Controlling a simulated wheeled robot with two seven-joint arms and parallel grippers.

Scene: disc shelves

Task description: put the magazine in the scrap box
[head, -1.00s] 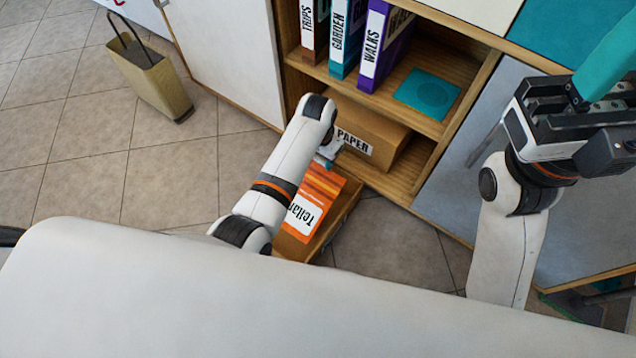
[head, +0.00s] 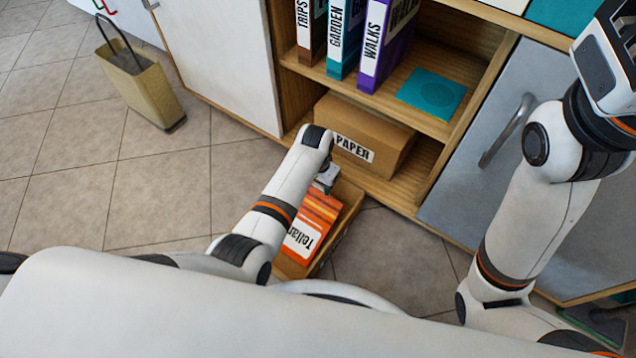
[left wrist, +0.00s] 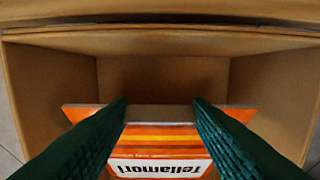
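The magazine (head: 306,232) is orange with a white "Tellamori" label. It lies within the walls of an open brown cardboard box (head: 345,214) low in front of the shelf. The left wrist view shows the magazine (left wrist: 165,140) inside the box (left wrist: 60,75), its ends near the side walls. My left gripper (left wrist: 160,104) is over the box, its dark green fingers spread apart above the magazine, which is wider than the gap. In the head view my left gripper (head: 325,180) is small and partly hidden by its arm. My right gripper is outside the picture.
A closed "PAPER" box (head: 365,135) fills the lower shelf. Binders (head: 375,45) and a teal square (head: 430,95) are on the shelf above. A grey door with a handle (head: 508,130) is at right. A tan bin (head: 145,90) stands on the open tiled floor.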

